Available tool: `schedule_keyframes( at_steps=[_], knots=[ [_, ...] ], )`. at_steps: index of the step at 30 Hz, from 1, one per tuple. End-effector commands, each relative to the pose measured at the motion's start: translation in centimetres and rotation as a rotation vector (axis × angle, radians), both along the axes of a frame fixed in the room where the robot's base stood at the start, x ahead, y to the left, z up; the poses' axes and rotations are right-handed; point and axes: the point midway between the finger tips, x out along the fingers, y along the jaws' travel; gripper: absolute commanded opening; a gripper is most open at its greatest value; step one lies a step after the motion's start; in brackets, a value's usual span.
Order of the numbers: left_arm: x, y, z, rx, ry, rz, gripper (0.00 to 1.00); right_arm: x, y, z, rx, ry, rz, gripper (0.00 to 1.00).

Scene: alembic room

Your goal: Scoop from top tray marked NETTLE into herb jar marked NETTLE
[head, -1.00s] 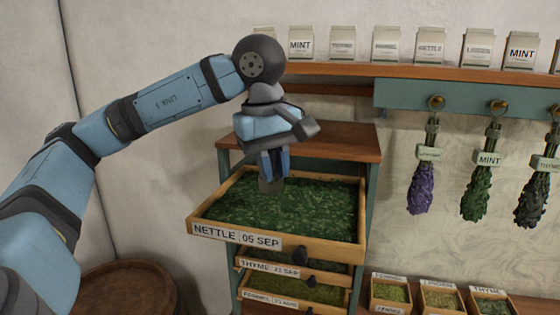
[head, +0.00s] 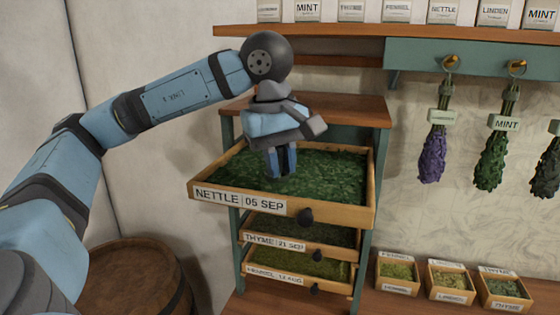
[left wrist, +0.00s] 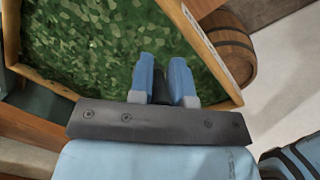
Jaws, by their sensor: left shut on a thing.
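The top tray marked NETTLE (head: 330,212) is a pulled-out wooden drawer full of chopped green leaves (head: 330,175). My left gripper (head: 281,174) is over the middle of this tray, fingers pointing down to the leaves. It is shut on a dark scoop, whose dark part shows between the blue fingers in the left wrist view (left wrist: 161,92). The scoop's lower end is hidden, seemingly down in the leaves. A white container labelled NETTLE (head: 443,13) stands on the high shelf, cut by the top edge; I cannot tell whether it is the herb jar. My right gripper is out of view.
Trays marked THYME (head: 275,242) and FENNEL (head: 275,272) sit below. Small herb boxes (head: 450,280) stand on the lower right counter. Tied herb bunches (head: 491,160) hang at the right. A barrel (head: 135,280) stands at lower left.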

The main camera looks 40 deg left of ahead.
Motion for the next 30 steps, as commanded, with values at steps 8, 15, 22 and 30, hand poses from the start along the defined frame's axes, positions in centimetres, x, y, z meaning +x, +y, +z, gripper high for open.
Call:
schedule_keyframes(
  at_steps=[8, 15, 22, 30],
  knots=[
    [0.0, -0.01, 0.0, 0.0, 0.0, 0.0, 0.0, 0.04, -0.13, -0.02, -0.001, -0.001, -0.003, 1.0],
    [0.01, -0.03, -0.2, -0.001, 0.0, 0.0, 0.0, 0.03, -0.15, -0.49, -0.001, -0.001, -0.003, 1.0],
    [0.0, -0.01, -0.2, 0.0, 0.0, 0.0, 0.0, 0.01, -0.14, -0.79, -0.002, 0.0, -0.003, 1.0],
    [0.01, -0.03, -0.16, 0.0, 0.0, 0.0, 0.0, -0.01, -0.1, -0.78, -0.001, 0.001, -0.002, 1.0]
  ],
)
